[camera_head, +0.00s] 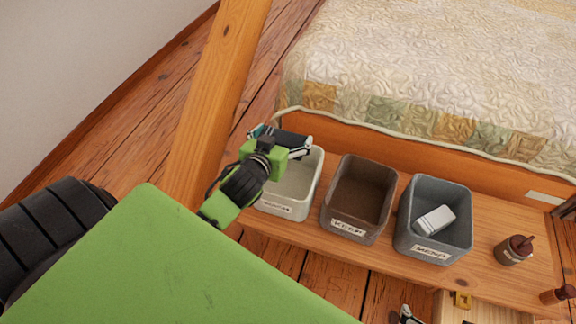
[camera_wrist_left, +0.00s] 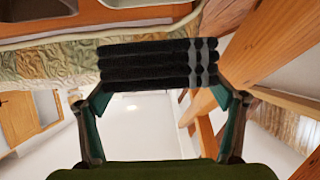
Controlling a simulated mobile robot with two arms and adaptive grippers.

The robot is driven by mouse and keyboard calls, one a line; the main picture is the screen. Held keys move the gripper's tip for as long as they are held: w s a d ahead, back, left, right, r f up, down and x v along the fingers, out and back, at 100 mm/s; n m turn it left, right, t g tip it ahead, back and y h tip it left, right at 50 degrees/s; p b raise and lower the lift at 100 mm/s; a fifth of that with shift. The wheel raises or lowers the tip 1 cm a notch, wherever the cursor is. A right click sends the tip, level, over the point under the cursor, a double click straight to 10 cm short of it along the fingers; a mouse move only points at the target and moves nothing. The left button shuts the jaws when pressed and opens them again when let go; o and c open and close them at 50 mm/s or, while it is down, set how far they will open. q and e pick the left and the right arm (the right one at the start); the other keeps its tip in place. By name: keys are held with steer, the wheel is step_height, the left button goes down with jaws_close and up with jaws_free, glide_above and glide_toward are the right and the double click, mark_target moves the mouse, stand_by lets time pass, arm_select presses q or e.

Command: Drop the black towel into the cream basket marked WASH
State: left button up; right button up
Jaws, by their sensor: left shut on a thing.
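My left gripper (camera_head: 282,139) is above the cream basket (camera_head: 289,207), at the basket's far left part. In the left wrist view, the gripper (camera_wrist_left: 160,88) is shut on the folded black towel (camera_wrist_left: 145,64), which has grey stripes near one end. The towel lies across between the two fingers. In the head view the gripper mostly hides it. The cream basket looks empty where I can see inside; its front label is too small to read surely. What looks like a tip of my right gripper (camera_head: 407,314) shows at the bottom edge; its jaws cannot be judged.
A brown basket (camera_head: 357,194) and a grey basket (camera_head: 435,250) holding a white item (camera_head: 434,221) stand right of the cream one on a wooden bench (camera_head: 490,271). A slanted timber brace (camera_head: 215,90) rises close left of my gripper. A bed (camera_head: 430,80) stands behind. A small jar (camera_head: 514,250) is at right.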

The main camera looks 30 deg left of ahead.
arm_select(q)
steer(key=shift+f, duration=0.1)
steer(key=shift+f+b, duration=0.7)
steer(key=shift+b, duration=0.25)
steer(key=shift+f+b, duration=0.75)
arm_select(e)
steer(key=w+a+r+t+y, duration=0.2)
steer(key=w+a+r+t, duration=0.3)
steer(key=w+r+t, duration=0.5)
arm_select(q)
steer(key=shift+f+b, duration=0.65)
steer(key=shift+b, duration=0.15)
steer(key=shift+f+b, duration=0.7)
steer(key=shift+b, duration=0.05)
arm_select(e)
step_height(320, 180, up, 19)
steer(key=a+t+y, duration=0.1)
steer(key=t+y, duration=0.2)
steer(key=t, duration=0.4)
steer(key=shift+w+a+n+y, duration=0.3)
steer(key=shift+w+a+n, duration=0.05)
steer(key=shift+n, duration=0.05)
steer(key=shift+f, duration=0.1)
arm_select(q)
steer(key=o, duration=1.1)
steer(key=shift+f, duration=0.1)
